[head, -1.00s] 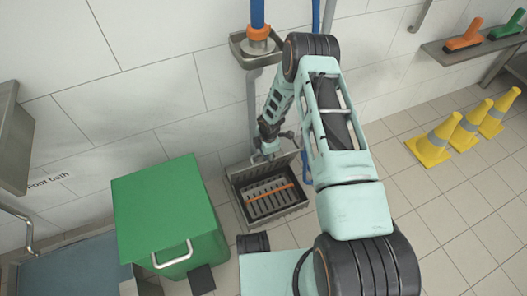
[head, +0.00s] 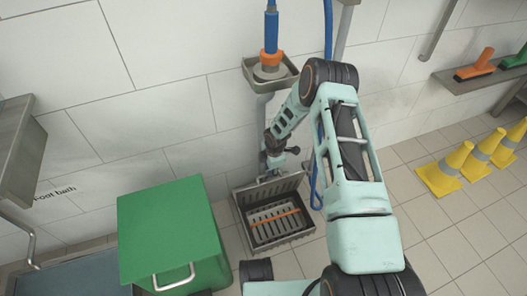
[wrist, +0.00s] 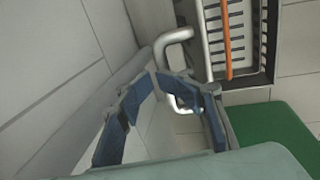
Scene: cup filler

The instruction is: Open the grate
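The grate (head: 270,189) is a slotted metal panel at the back of the floor drain box (head: 278,241). It stands tilted up off the box, leaving the top uncovered. A slotted tray with an orange bar (head: 274,217) shows inside. In the wrist view the raised grate (wrist: 205,42) is seen nearly edge-on, with a looped metal handle (wrist: 174,38) on its side. My gripper (wrist: 157,77) has its blue-padded fingers close together at the tips, around one side of the handle loop. In the head view my gripper (head: 272,162) is small and dark, at the grate's upper edge.
A green bin (head: 168,228) stands left of the drain. A foot bath (head: 75,278) is at lower left. Yellow cones (head: 445,170) stand on the right. The tiled floor between the drain and cones is clear.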

